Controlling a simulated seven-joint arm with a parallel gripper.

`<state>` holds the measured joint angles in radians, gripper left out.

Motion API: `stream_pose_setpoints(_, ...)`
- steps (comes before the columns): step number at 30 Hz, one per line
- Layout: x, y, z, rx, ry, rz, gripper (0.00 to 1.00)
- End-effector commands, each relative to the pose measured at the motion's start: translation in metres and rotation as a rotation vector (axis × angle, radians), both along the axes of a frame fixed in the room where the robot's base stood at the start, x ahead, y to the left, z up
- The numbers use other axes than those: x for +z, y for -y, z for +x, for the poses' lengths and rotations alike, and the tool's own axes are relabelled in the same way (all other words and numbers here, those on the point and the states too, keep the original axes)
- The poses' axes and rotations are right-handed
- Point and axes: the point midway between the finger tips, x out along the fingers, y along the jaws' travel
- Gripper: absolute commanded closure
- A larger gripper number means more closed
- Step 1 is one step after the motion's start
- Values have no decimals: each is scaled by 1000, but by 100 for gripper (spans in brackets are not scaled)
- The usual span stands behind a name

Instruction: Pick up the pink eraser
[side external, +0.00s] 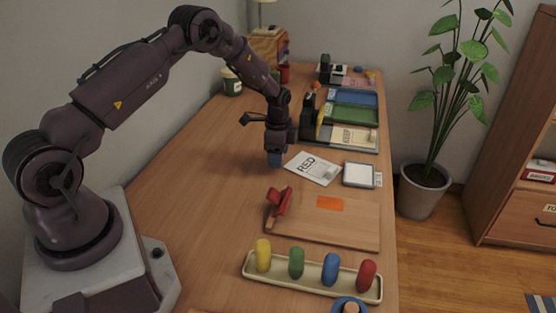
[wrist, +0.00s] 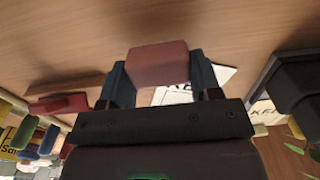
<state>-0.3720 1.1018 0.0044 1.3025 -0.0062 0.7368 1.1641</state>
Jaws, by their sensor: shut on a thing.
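The pink eraser (wrist: 162,64) is a dull pink block in the wrist view. It sits between the two dark blue-grey fingers of my gripper (wrist: 162,80), which are shut on it from both sides. In the side external view my gripper (side external: 275,158) points down over the wooden table, left of the white card marked RED. There the fingers and hand hide the eraser. I cannot tell whether the eraser touches the table or hangs just above it.
The RED card (side external: 312,167) lies close to my gripper's right. A white-topped pad (side external: 359,174), a red-handled tool (side external: 279,204) on a wooden board (side external: 350,233), and a tray (side external: 312,283) of coloured pegs are nearer. Organiser trays (side external: 354,113) stand behind. Table left of my gripper is clear.

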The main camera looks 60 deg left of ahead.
Motion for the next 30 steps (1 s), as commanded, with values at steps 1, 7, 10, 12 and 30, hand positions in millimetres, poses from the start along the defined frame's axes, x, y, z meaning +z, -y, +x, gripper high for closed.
stream_pose_setpoints(1,12,0,0,1,4,1,65)
stream_pose_setpoints(7,53,12,-33,1,3,1,65)
stream_pose_setpoints(10,74,20,-52,0,2,1,65)
stream_pose_setpoints(12,79,26,-67,0,0,0,65)
stream_pose_setpoints(30,108,51,-131,0,1,1,65)
